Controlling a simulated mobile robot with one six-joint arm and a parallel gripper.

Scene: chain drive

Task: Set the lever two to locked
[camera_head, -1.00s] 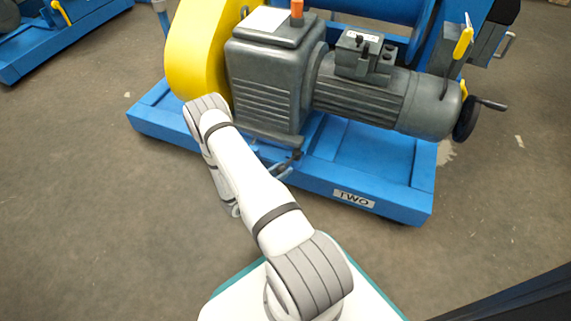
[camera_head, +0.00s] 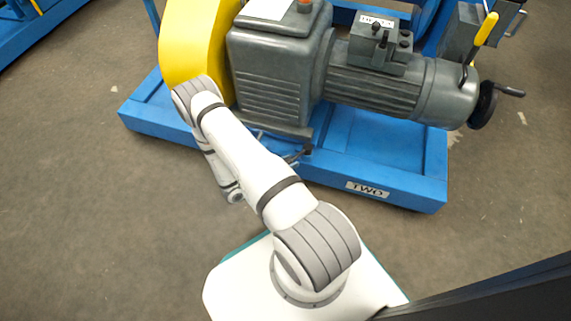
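The yellow-handled lever (camera_head: 485,32) stands by the motor end of the machine in the head view, at the upper right. Its handle points up, tilted slightly right, and its dark shaft runs down beside the grey motor. The blue base frame (camera_head: 405,190) below carries a label (camera_head: 367,188) reading TWO. My arm reaches from the bottom middle up to the yellow guard, then folds back down. My gripper is mostly hidden behind the arm; a small dark part that may be its tip (camera_head: 300,152) shows at the front of the base. It is well left of and below the lever.
A grey motor and gearbox (camera_head: 270,75) sit on the blue frame, with a yellow guard (camera_head: 187,45) at left. A black handwheel (camera_head: 484,106) with a crank sticks out right of the motor. A small control box (camera_head: 380,42) tops the motor. Floor in front is clear.

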